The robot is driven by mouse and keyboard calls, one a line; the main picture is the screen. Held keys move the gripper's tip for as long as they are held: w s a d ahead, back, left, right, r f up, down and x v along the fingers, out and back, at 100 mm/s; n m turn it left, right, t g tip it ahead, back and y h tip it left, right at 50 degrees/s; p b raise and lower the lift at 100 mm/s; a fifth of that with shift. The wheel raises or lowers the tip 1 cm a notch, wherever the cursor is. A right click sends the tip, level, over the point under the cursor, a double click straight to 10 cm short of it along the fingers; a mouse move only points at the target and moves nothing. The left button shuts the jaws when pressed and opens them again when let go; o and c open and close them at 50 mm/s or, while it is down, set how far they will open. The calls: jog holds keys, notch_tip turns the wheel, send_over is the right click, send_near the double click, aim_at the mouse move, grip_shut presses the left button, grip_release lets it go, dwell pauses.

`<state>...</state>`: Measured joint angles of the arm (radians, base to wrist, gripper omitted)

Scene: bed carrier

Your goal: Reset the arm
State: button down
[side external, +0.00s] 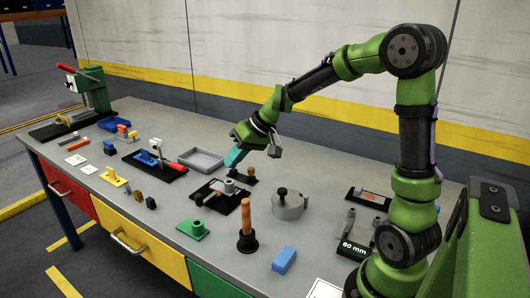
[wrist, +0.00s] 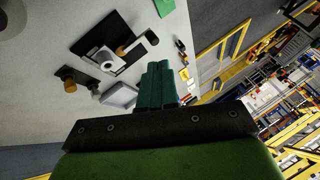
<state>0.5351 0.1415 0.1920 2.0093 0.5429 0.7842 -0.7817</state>
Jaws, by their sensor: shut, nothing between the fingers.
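My arm is green and black and reaches from the right over the workbench in the side external view. My gripper (side external: 234,157) has teal fingers and is shut and empty. It hangs above the bench, above and left of a black fixture plate (side external: 213,199) with grey parts on it. In the wrist view my gripper (wrist: 160,68) shows its teal fingers together, with nothing between them. The black fixture (wrist: 128,60) lies below and beyond them there.
The grey bench top (side external: 215,248) carries a grey tray (side external: 202,158), a wooden-handled plunger (side external: 246,225), a round grey lidded part (side external: 290,207), a green flanged piece (side external: 192,229) and blue blocks (side external: 284,260). A green press (side external: 95,88) stands far left. A wall runs behind.

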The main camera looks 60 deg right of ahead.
jog(key=shift+s+r, duration=0.15)
jog(key=s+a+r, duration=0.2)
jog(key=s+a, duration=0.1)
jog(key=s, duration=0.3)
jog(key=s+a+r+h, duration=0.1)
jog(key=s+a+r, duration=0.1)
jog(key=s, duration=0.4)
jog(key=s+a+r, duration=0.2)
jog(key=s+a, duration=0.2)
jog(key=s, duration=0.3)
jog(key=shift+a+m+t, duration=0.3)
jog(key=shift+a, duration=0.05)
jog(key=c, duration=1.8)
grip_release()
jog(key=shift+c, duration=0.2)
